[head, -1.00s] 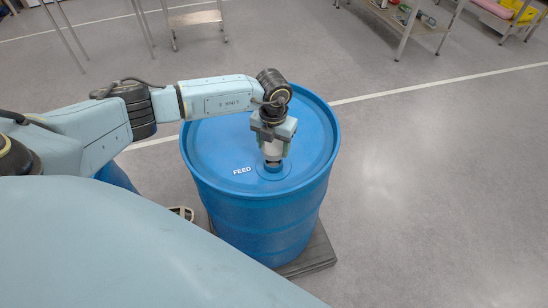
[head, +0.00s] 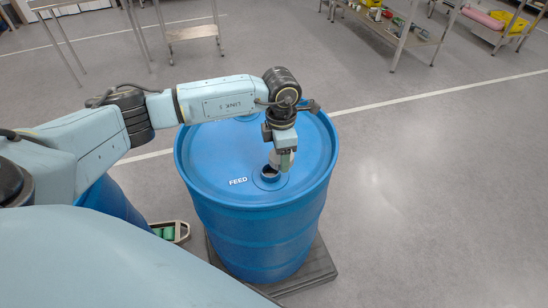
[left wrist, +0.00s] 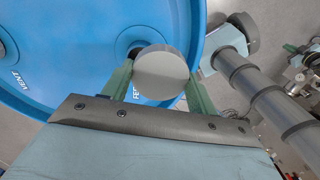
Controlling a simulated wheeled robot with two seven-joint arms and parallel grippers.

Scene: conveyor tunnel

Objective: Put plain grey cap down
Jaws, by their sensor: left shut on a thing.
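My left gripper (head: 284,163) is shut on the plain grey cap, above the blue drum (head: 262,225). In the left wrist view the round flat face of the cap (left wrist: 161,75) shows between the two green fingers. In the head view only part of the cap (head: 274,159) shows beside the fingers. The drum's open neck (head: 269,174), near the word FEED, is uncovered with a dark inside. The cap is apart from it, up and to the right. My right gripper is not in view.
The drum stands on a dark pallet (head: 318,262). A small tray with green items (head: 170,231) is on the floor to its left. A metal cart (head: 190,32) and a bench with items (head: 395,28) stand at the back. The floor on the right is clear.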

